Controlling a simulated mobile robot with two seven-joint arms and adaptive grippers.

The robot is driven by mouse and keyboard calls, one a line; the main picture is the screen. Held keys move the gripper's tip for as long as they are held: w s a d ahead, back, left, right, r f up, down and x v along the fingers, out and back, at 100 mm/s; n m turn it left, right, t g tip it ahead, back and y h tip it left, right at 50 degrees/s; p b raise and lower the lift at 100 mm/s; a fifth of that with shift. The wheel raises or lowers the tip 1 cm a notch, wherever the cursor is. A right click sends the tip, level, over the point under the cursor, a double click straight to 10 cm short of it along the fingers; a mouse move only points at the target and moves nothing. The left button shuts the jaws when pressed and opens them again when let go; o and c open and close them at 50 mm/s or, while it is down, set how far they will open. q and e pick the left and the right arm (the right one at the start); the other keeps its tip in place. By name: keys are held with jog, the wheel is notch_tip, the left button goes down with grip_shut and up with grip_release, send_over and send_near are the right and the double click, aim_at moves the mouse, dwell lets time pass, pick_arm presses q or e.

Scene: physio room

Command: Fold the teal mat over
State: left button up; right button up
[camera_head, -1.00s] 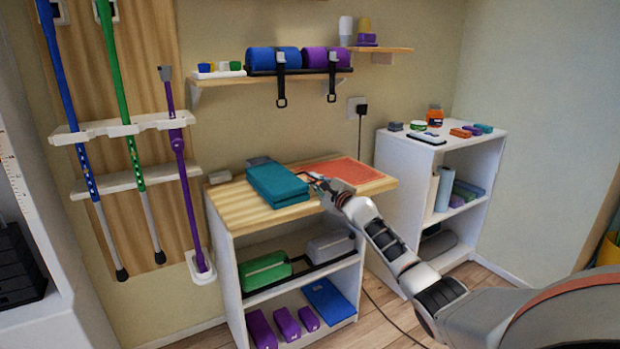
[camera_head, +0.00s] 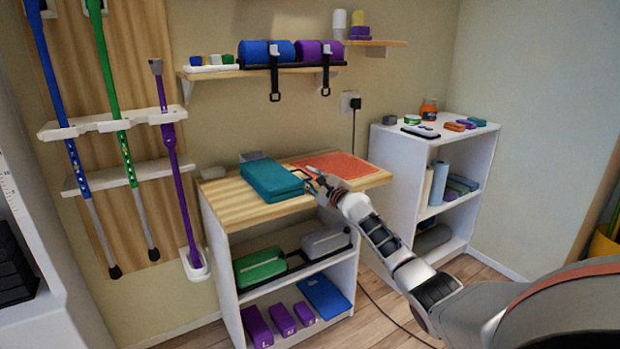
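The teal mat (camera_head: 268,181) lies on the wooden top of the low shelf unit, in a thick, compact block with layers showing at its front edge. It looks folded over on itself. My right gripper (camera_head: 305,177) is at the mat's right end, over the wooden top. Its fingers point left and look apart, with nothing seen between them. Whether a fingertip touches the mat is too small to tell. My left gripper is not in view.
An orange-red mat (camera_head: 345,167) lies flat to the right on the wooden top (camera_head: 228,203). A grey block (camera_head: 252,156) sits behind the teal mat. A white shelf unit (camera_head: 405,160) stands to the right. A wall shelf (camera_head: 222,73) with rolls and hanging straps is above.

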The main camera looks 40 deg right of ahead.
jog(key=shift+f, duration=0.1)
jog(key=shift+s, duration=0.1)
jog(key=shift+v, duration=0.8)
jog(key=v, duration=1)
jog(key=shift+s+a, duration=0.1)
